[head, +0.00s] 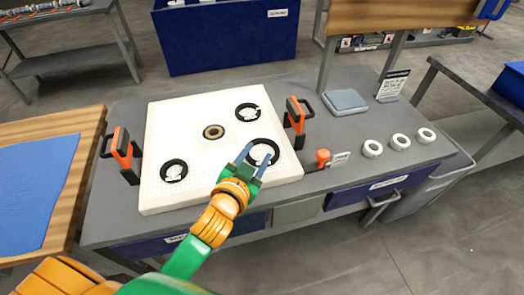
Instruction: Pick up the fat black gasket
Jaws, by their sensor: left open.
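A white square plate (222,181) lies on the grey workbench. Three black rings with white centres are on it: one at the left (164,165), one at the upper right (239,108), and one at the lower right (277,146), which looks the largest. I cannot tell for certain which is the fat black gasket. My left gripper (257,154) is open, its blue fingers over the lower-right ring and partly hiding it. I cannot tell whether they touch it. My right gripper is out of view.
A dark-rimmed tan round part (213,132) sits mid-plate. Orange-and-black clamps stand at the plate's left (123,153) and right (296,113). An orange knob (322,157), three white rings (399,142) and a grey-blue pad (346,100) are to the right. A blue mat (32,188) lies left.

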